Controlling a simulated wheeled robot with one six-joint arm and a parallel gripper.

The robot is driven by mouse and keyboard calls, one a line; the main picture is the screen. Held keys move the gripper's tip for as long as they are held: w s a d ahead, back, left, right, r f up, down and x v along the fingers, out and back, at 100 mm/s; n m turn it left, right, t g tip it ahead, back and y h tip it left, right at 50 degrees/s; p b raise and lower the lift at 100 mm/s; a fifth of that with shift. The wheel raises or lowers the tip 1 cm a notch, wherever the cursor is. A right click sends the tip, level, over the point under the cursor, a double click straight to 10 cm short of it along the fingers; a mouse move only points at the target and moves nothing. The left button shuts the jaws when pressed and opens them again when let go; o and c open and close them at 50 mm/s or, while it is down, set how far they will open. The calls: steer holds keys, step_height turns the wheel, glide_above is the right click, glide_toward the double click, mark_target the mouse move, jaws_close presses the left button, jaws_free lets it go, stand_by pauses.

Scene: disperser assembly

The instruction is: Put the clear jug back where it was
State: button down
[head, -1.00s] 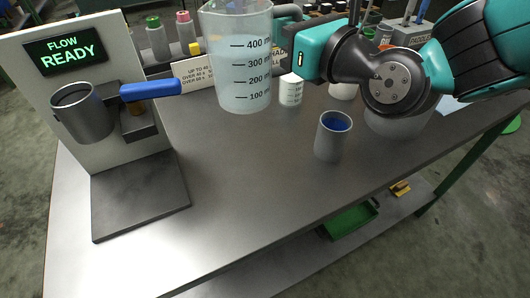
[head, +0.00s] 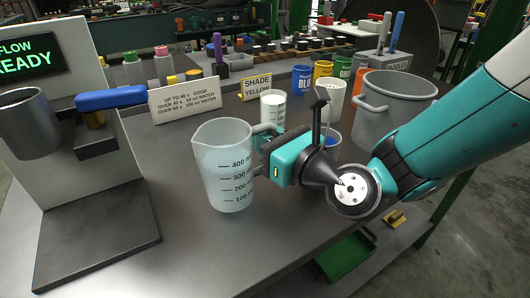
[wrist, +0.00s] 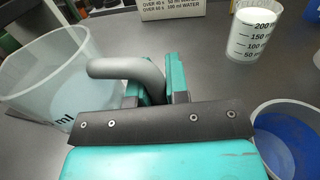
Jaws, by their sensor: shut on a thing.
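The clear jug (head: 222,172) with black volume marks stands upright on or just above the grey bench, to the right of the flow machine; I cannot tell whether its base touches. My gripper (head: 264,152) comes from the right and is shut on the jug's handle. In the wrist view, the grey handle (wrist: 118,68) runs between the fingers (wrist: 150,88), and the jug's body (wrist: 45,75) is at the left.
A small white measuring cup (head: 273,107) stands behind my gripper. A cup with blue inside (wrist: 285,140) is close on its right. A large pot (head: 395,110) is back right. The bench front is clear.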

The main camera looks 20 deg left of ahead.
steer(key=shift+f, duration=0.7)
steer(key=shift+f, duration=0.1)
steer(key=shift+f+b, duration=0.15)
steer(key=shift+b, duration=0.15)
steer(key=c, duration=1.1)
jaws_free()
steer(key=b+v, duration=0.7)
steer(key=v, duration=0.3)
steer(key=shift+s+d, duration=0.1)
steer(key=shift+d, duration=0.1)
steer(key=shift+b+v, duration=0.75)
steer(key=shift+b, duration=0.2)
